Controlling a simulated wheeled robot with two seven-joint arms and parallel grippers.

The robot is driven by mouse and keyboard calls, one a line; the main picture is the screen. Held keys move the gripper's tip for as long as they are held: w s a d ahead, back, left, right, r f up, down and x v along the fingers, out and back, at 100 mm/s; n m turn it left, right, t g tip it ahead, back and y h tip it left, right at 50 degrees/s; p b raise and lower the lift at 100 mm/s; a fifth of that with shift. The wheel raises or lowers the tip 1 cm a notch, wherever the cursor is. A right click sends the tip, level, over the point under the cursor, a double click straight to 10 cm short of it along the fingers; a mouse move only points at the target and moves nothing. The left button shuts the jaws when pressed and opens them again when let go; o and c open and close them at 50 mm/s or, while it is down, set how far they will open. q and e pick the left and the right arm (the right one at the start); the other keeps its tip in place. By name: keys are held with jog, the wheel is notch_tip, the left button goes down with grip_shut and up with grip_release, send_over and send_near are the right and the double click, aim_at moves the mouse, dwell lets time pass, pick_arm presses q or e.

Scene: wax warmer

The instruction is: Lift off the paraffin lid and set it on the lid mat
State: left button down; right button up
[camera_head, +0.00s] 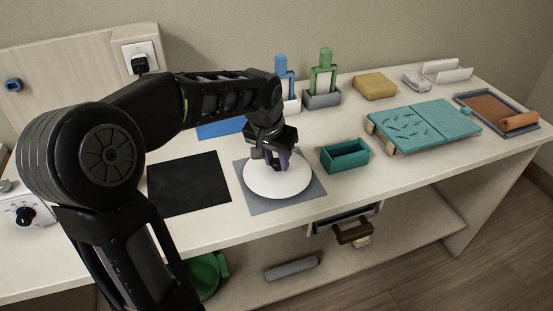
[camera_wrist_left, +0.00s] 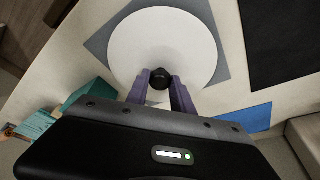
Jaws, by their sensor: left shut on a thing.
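The paraffin lid (camera_head: 277,182) is a round white disc lying over the grey lid mat (camera_head: 309,194). The mat's corners show around it. I cannot tell whether the lid touches the mat or is slightly above it. The white lid (camera_wrist_left: 162,45) and the grey mat (camera_wrist_left: 98,42) show there too. My right gripper is not in view.
A black mat (camera_head: 188,184) lies left of the grey mat, and a teal open box (camera_head: 345,155) stands close on its right. Blue and green tools (camera_head: 323,73) stand behind. A teal padded rest (camera_head: 425,122) is at right. My left arm covers the table's left part.

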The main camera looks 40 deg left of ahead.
pick_arm(q)
jog(key=shift+f+b, duration=0.5)
jog(key=shift+f, duration=0.1)
dwell(0.7)
jog(key=c, duration=1)
grip_release()
jog(key=shift+c, duration=0.2)
jog(key=shift+r, duration=0.1)
jog(key=p+v, duration=0.5)
jog(key=v, duration=0.2)
jog(key=shift+r, duration=0.4)
dwell(0.5)
jog(key=shift+s, duration=0.15)
